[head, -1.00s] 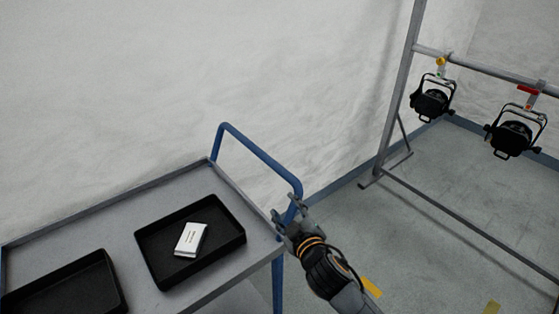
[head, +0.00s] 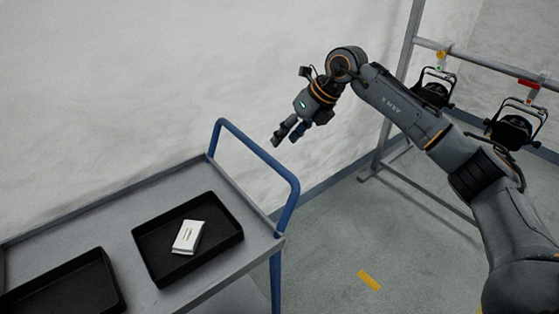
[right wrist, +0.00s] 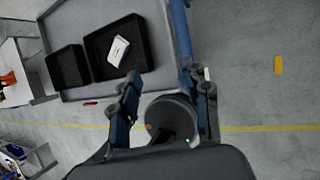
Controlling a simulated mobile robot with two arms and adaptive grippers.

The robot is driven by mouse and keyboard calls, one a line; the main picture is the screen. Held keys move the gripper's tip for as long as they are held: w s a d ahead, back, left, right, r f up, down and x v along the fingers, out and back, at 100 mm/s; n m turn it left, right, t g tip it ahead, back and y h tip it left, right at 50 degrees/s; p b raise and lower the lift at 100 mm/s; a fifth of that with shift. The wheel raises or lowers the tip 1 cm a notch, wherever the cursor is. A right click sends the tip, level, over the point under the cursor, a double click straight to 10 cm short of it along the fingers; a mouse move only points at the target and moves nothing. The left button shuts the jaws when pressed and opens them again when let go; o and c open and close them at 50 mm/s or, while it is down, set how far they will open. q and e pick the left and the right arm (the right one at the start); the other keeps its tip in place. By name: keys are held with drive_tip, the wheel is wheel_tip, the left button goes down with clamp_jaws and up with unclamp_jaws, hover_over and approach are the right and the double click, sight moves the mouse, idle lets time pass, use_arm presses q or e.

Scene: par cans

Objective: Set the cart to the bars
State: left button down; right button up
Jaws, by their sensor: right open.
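The cart (head: 222,289) is a grey tray-top trolley at the lower left of the head view, with a blue tube handle (head: 262,156) at its right end. The cart's top also shows in the right wrist view (right wrist: 81,15). My right gripper (head: 285,137) is open and empty, raised above and beyond the handle, apart from it. In the right wrist view its fingers (right wrist: 166,104) spread wide below the cart's edge. The bars (head: 469,65) are a grey metal frame at the right, partly hidden behind my right arm. My left gripper is out of view.
Two black bins (head: 222,248) (head: 85,291) sit on the cart; one holds a white packet (head: 187,237). Black par cans (head: 515,129) (head: 432,94) hang from the top bar. A yellow floor mark (head: 369,280) lies on open floor right of the cart.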

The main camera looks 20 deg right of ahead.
sight(279, 164)
drive_tip(key=shift+h, duration=0.7)
drive_tip(key=w+f+p, duration=0.1)
drive_tip(key=f, duration=0.2)
drive_tip(key=w+f+p, duration=0.1)
drive_tip(key=f, duration=0.3)
drive_tip(key=w+f+p, duration=0.1)
drive_tip(key=f, duration=0.2)
drive_tip(key=shift+w+a+f, duration=0.3)
drive_tip(key=shift+w, duration=0.1)
drive_tip(key=shift+w+a+f+p, duration=0.1)
drive_tip(key=shift+w+f+p, duration=0.05)
drive_tip(key=shift+f+p, duration=0.3)
drive_tip(key=shift+f, duration=0.1)
clamp_jaws()
